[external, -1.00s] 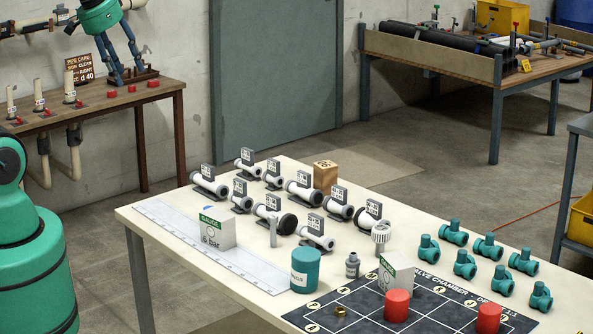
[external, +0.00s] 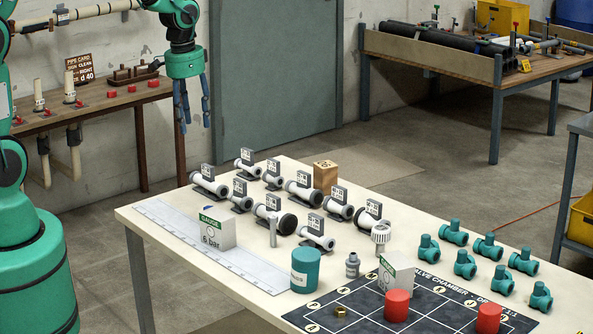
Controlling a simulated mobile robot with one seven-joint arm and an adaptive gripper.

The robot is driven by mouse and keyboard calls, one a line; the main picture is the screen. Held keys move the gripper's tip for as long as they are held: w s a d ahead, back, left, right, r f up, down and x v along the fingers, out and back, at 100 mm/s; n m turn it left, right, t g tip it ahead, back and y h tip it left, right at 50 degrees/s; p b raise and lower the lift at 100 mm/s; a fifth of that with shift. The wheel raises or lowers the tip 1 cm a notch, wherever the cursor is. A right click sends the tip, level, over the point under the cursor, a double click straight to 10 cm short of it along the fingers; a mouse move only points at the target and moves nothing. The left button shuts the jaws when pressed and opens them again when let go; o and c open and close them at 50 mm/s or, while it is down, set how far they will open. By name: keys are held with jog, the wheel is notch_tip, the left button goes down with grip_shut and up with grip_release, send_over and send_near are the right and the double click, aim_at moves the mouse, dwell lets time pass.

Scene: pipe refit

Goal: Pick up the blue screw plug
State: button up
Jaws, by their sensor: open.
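My gripper (external: 193,112) hangs with its blue fingers pointing down and apart, with nothing between them. In the picture it is above and left of the white table (external: 150,222), in front of the wall beside the grey door. I cannot clearly make out a blue screw plug in this view. It may be too small to see or hidden behind another item on the table, such as the white gauge box (external: 216,231).
White pipe pieces with grey tags (external: 268,208) crowd the table's middle. A teal tub (external: 305,271), a grey bottle (external: 352,265), red cylinders (external: 397,305) and several teal valve fittings (external: 465,264) stand nearer. A long ruler (external: 235,265) lies along the left side.

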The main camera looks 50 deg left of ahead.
jog(key=w+a+f+m+g, duration=0.1)
jog(key=w+f, duration=0.4)
jog(key=f, duration=0.7)
jog(key=shift+f, duration=0.1)
jog(key=shift+f+b, duration=0.85)
jog(key=shift+f, duration=3.35)
jog(key=shift+f+b, duration=0.7)
jog(key=shift+f, duration=1.9)
jog(key=c, duration=1.1)
